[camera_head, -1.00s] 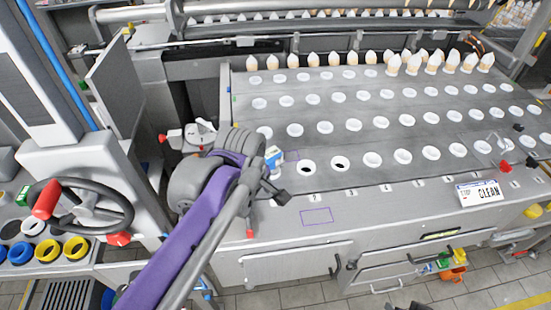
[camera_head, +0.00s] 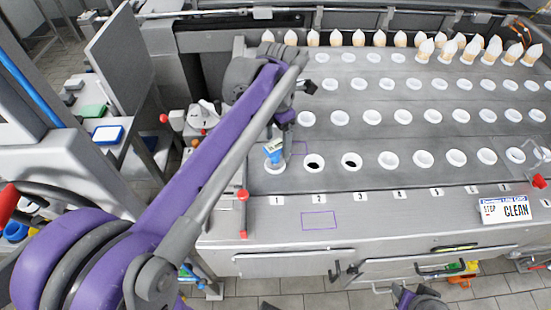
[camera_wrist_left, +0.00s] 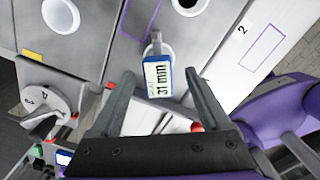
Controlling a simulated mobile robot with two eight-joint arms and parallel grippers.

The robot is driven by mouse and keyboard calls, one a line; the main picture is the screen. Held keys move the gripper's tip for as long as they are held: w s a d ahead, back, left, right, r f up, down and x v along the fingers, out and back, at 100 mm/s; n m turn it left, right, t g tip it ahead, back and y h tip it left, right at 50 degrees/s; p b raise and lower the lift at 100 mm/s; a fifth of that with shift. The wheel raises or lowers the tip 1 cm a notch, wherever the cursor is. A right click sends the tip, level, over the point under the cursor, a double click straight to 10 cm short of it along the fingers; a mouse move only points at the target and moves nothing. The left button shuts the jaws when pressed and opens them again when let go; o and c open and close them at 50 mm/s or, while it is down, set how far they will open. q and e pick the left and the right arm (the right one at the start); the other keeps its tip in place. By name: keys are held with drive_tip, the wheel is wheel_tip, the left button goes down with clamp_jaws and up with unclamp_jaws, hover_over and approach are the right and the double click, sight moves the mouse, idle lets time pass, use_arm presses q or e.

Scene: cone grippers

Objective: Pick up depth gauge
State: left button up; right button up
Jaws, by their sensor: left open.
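The depth gauge (camera_head: 273,151) is blue and white and stands in the hole behind label 1, at the left end of the front row. In the left wrist view the gauge (camera_wrist_left: 158,78) reads 31 mm. My left gripper (camera_head: 292,108) is over the left end of the table, just behind the gauge in the head view. In the wrist view the left gripper (camera_wrist_left: 161,84) is open, with its fingers apart on either side of the gauge. I cannot tell how far above the gauge it is.
The grey table (camera_head: 400,172) has rows of white-rimmed holes, and white-topped cones stand along the back. A grey lever unit (camera_head: 205,117) with red knobs is left of the gauge. A CLEAN sign (camera_head: 505,209) is at the front right. A red-topped peg (camera_head: 242,197) stands at the left front corner.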

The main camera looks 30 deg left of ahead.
sight(278, 159)
use_arm(q)
drive_tip(key=shift+s+a+f, duration=0.1)
drive_tip(key=shift+a+f, duration=0.05)
drive_tip(key=shift+f, duration=1.25)
drive_tip(key=shift+a+f, duration=0.1)
drive_tip(key=shift+f, duration=1.25)
clamp_jaws()
